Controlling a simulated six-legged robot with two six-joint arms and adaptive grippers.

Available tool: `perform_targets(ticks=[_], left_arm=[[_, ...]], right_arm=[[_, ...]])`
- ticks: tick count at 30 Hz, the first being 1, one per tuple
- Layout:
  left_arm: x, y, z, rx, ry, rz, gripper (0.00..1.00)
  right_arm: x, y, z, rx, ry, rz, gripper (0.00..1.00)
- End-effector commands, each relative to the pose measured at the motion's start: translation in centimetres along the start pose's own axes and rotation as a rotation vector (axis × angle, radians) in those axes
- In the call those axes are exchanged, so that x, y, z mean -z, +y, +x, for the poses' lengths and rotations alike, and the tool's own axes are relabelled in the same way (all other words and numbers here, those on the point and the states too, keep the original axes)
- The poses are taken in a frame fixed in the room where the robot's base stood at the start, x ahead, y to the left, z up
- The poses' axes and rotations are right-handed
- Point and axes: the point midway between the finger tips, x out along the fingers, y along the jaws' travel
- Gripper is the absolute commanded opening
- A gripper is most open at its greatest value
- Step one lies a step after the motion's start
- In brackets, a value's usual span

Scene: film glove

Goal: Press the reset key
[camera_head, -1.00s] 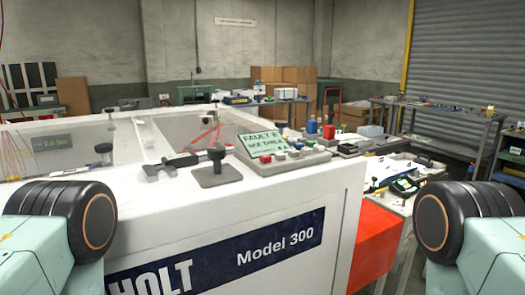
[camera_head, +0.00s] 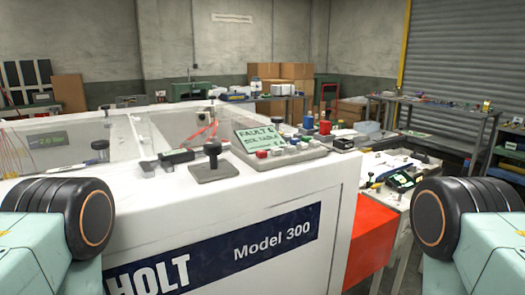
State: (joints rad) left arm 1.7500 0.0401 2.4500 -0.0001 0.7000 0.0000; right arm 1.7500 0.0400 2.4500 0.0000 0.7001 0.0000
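A control panel (camera_head: 290,158) sits on top of the white Holt Model 300 machine (camera_head: 270,195). Its tilted green screen (camera_head: 259,137) shows a "FAULT" message. A row of keys runs along its front, with a red key (camera_head: 262,154) at the left, a blue key (camera_head: 293,142) and several pale ones. The key labels are too small to read, so I cannot tell which is reset. My arms show at the lower left and lower right, apart from the machine's panel. Neither of my grippers is in view.
A black-knobbed lever (camera_head: 212,163) on a grey base stands left of the panel. A dark-handled tool (camera_head: 176,156) lies near it. A red bin (camera_head: 371,240) is at the machine's right side. Cluttered benches (camera_head: 400,165) stand behind at the right.

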Motion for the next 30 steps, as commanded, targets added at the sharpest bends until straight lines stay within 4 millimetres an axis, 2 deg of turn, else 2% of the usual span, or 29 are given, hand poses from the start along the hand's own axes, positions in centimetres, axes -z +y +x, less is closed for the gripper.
perform_targets(ticks=[1, 7, 30], left_arm=[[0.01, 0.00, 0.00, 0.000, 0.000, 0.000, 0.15], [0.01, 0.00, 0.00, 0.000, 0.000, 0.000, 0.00], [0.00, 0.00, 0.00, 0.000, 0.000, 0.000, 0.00]], right_arm=[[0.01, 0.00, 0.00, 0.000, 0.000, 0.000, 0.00], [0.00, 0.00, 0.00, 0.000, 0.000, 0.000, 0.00], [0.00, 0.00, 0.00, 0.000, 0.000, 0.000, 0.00]])
